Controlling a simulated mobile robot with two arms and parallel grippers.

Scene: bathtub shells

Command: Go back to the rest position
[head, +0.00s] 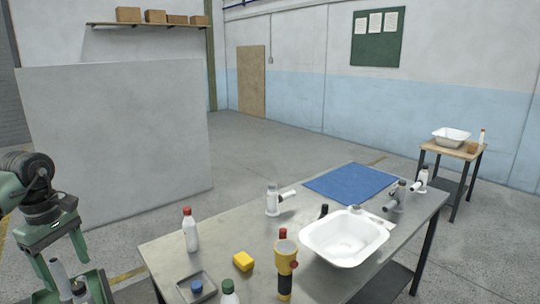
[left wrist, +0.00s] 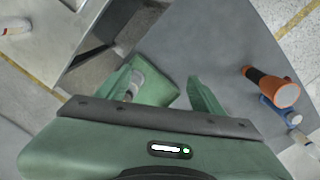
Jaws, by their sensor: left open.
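My left gripper (head: 58,258) is at the left edge of the head view, pointing down with its green fingers apart. It is over a green tray (head: 97,287) that holds grey and white tap-like parts (head: 62,280). In the left wrist view the two fingers of the left gripper (left wrist: 162,85) stand wide apart. The green tray (left wrist: 165,92) and a pale part (left wrist: 136,82) show beyond and between them, and nothing is seen gripped. My right gripper is not in view.
A metal table (head: 225,238) carries a white basin (head: 330,245), a blue mat (head: 352,183), taps (head: 272,200), a red-capped bottle (head: 190,232), a yellow sponge (head: 243,261) and a yellow torch (head: 286,262). A grey partition (head: 120,140) stands behind my left arm. An orange torch (left wrist: 268,86) shows in the wrist view.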

